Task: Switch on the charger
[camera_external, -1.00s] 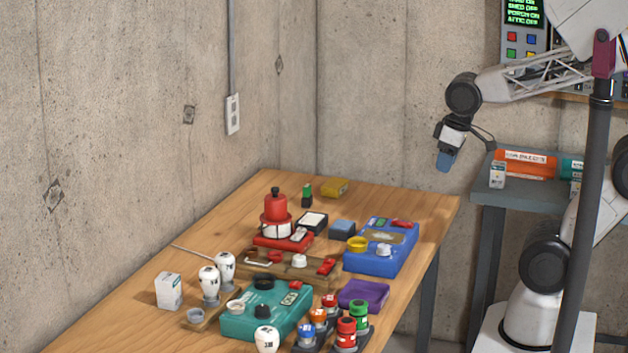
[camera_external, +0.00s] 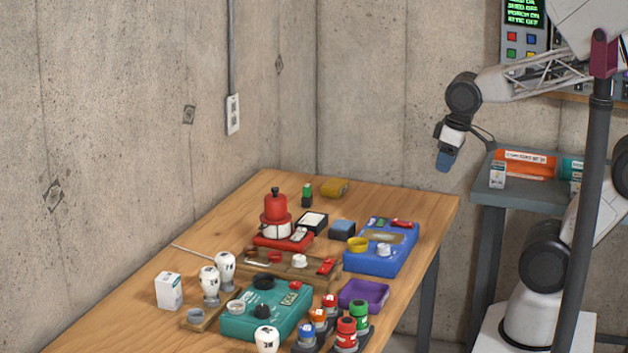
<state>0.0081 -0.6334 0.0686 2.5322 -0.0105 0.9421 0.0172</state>
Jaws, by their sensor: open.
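No device carries a label I can read as charger, so I cannot tell which one it is. A teal box (camera_external: 244,324) with a dark round socket and a small green and red panel sits at the table's front. A blue box (camera_external: 374,262) with a yellow ring, a white knob and a red switch sits at the right edge. A red-based unit (camera_external: 268,241) with a red cylinder stands farther back. Switch positions are too small to read. My gripper (camera_external: 444,161) is open and empty, pointing down, right of the table and apart from everything on it.
A wooden board (camera_external: 287,267) with a red switch lies mid-table. White bulbs (camera_external: 225,268), a white carton (camera_external: 169,291), a purple tray (camera_external: 363,295) and several coloured cells (camera_external: 346,333) crowd the front. A grey shelf (camera_external: 515,197) stands right. The table's back right is mostly clear.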

